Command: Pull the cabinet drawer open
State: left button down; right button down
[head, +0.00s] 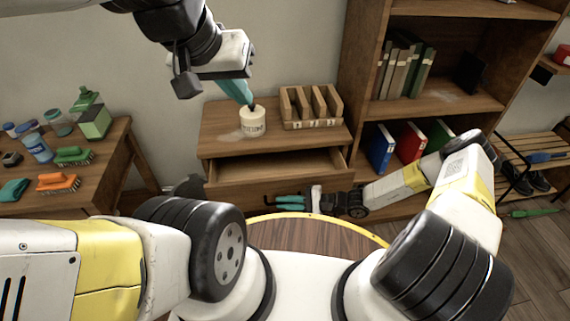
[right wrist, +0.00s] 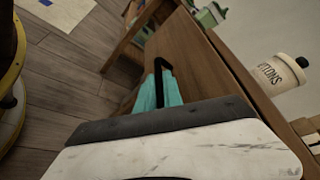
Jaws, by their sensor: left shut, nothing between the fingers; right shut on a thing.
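The small wooden cabinet (head: 222,138) stands against the wall in the middle of the head view. Its drawer (head: 240,187) is pulled out partway, and its hollow inside shows below the cabinet top. My right gripper (head: 290,202) is at the drawer front, with teal fingers. In the right wrist view the right fingers (right wrist: 159,92) are shut on a black handle (right wrist: 163,66) at the wooden front. My left gripper (head: 239,92) has its teal fingers shut and empty, in front of or above the jar; I cannot tell if it touches.
A cream jar (head: 252,122) and a wooden slotted rack (head: 312,107) stand on the cabinet top. A side table (head: 100,165) with brushes and bottles is at left. A bookshelf (head: 440,105) with books and binders is at right.

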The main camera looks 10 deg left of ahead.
jog(key=s, duration=0.2)
jog(key=s+d, duration=0.1)
jog(key=s, duration=0.2)
jog(key=shift+s+d, duration=0.3)
jog(key=shift+s, duration=0.05)
jog(key=c, duration=1.5)
grip_release()
jog(key=v, duration=0.8)
